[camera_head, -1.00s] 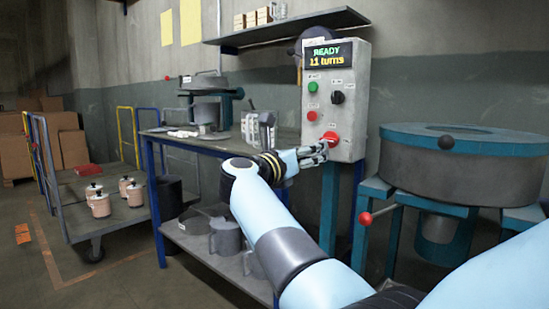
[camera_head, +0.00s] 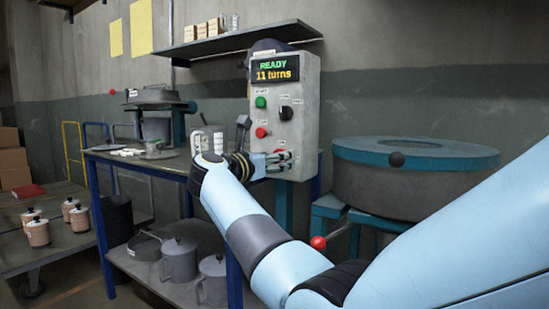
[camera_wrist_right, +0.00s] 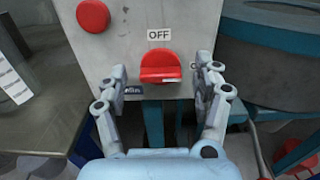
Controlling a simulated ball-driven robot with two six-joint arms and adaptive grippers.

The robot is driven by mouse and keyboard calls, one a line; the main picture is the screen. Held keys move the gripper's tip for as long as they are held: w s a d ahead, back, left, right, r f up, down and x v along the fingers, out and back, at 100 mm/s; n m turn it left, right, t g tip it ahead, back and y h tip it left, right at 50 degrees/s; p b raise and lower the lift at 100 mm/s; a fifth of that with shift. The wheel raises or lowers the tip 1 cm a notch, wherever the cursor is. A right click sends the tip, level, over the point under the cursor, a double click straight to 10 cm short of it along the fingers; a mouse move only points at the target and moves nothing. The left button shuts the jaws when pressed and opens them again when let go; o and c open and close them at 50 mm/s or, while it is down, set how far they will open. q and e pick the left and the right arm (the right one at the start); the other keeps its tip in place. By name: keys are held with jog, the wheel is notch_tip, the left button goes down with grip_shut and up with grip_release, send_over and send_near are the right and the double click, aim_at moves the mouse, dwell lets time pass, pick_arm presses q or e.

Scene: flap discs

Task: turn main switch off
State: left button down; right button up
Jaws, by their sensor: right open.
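The main switch is a red lever (camera_wrist_right: 160,68) low on the front of a grey control box (camera_head: 305,120). An OFF label (camera_wrist_right: 159,34) sits above it and a small blue plate (camera_wrist_right: 133,90) lies below left. I cannot tell which way the lever is set. My right gripper (camera_wrist_right: 160,74) is open, with one finger on each side of the lever; contact is not clear. In the head view my right gripper (camera_head: 283,160) is at the box's lower front, partly covering the switch (camera_head: 290,152). My left gripper is not in view.
A red button (camera_wrist_right: 93,16) is up and left of the lever. The box also has a green button (camera_head: 260,102), a black knob (camera_head: 286,113) and a display (camera_head: 275,72) reading READY, 11 turns. A round drum machine (camera_head: 400,185) stands to the right, a workbench (camera_head: 150,165) to the left.

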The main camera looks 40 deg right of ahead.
jog(key=shift+c, duration=0.4)
jog(key=c, duration=1.1)
